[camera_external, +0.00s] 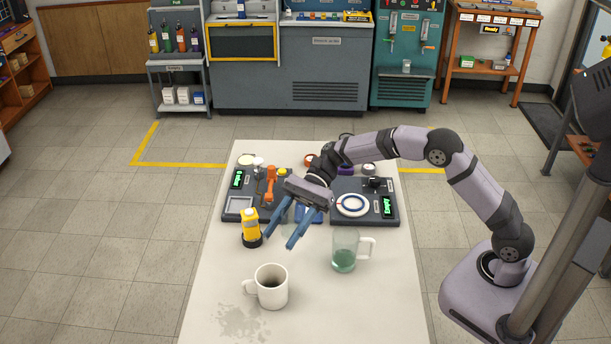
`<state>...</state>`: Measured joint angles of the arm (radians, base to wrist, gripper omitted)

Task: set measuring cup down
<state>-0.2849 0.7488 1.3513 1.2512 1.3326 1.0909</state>
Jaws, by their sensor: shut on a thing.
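My gripper (283,241) is above the middle of the table, its blue fingers pointing down and toward the front. The fingers stand apart around a faint, clear, pale-green thing (288,222), which looks like the measuring cup. Its outline is hard to make out, and the fingers partly cover it. A clear jug (345,251) with green liquid and a pale handle on its right stands upright on the table, to the right of the fingers and apart from them.
A white mug (271,287) stands near the front of the table (370,315), beside a wet patch. A yellow bottle (250,225) in a black base is left of my gripper. Dark test panels (389,190) with green displays fill the back. The front right is clear.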

